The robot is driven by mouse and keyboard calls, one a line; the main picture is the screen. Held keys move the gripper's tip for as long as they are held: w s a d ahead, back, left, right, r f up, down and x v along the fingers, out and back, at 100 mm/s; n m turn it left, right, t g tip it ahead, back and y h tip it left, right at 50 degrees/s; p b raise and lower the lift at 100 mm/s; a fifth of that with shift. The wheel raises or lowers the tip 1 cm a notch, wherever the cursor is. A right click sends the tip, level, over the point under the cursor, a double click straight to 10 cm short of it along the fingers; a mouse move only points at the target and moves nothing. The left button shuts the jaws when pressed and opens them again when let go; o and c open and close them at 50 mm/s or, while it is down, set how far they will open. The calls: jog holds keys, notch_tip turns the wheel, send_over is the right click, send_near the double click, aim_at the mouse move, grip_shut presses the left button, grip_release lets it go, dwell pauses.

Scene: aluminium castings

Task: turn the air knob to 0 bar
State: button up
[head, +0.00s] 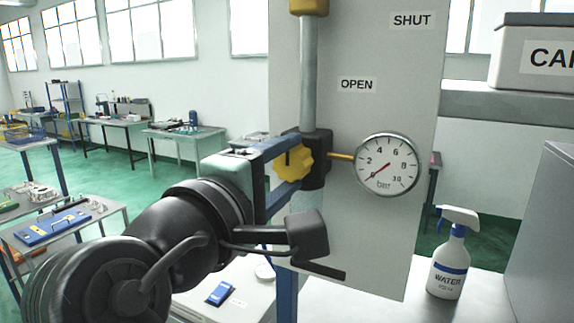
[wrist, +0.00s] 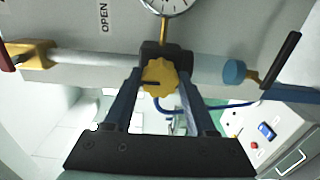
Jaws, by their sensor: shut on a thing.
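The yellow lobed air knob (head: 294,164) sits on a black regulator body (head: 317,160) on the grey panel. My gripper (head: 285,165) is shut on the knob, with one blue finger above it and one below. In the wrist view the knob (wrist: 161,77) lies between the two finger ends, and a dark mark shows on its left side. The round gauge (head: 387,164) is right of the regulator, joined by a brass pipe. Its red needle points to the lower left, below the 2, near the low end of the scale. The gauge is mostly cut off in the wrist view.
A vertical pipe (head: 308,75) runs up the panel (head: 372,110) beside OPEN and SHUT labels. A black lever handle (wrist: 280,60) is at the pipe's other end. A white spray bottle (head: 449,255) stands right on the bench (head: 385,308).

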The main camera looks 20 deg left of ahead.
jog(key=o, duration=1.3)
jog(key=shift+o, duration=0.2)
jog(key=s+b, duration=0.3)
jog(key=s, duration=1)
jog(key=shift+a+b, duration=0.3)
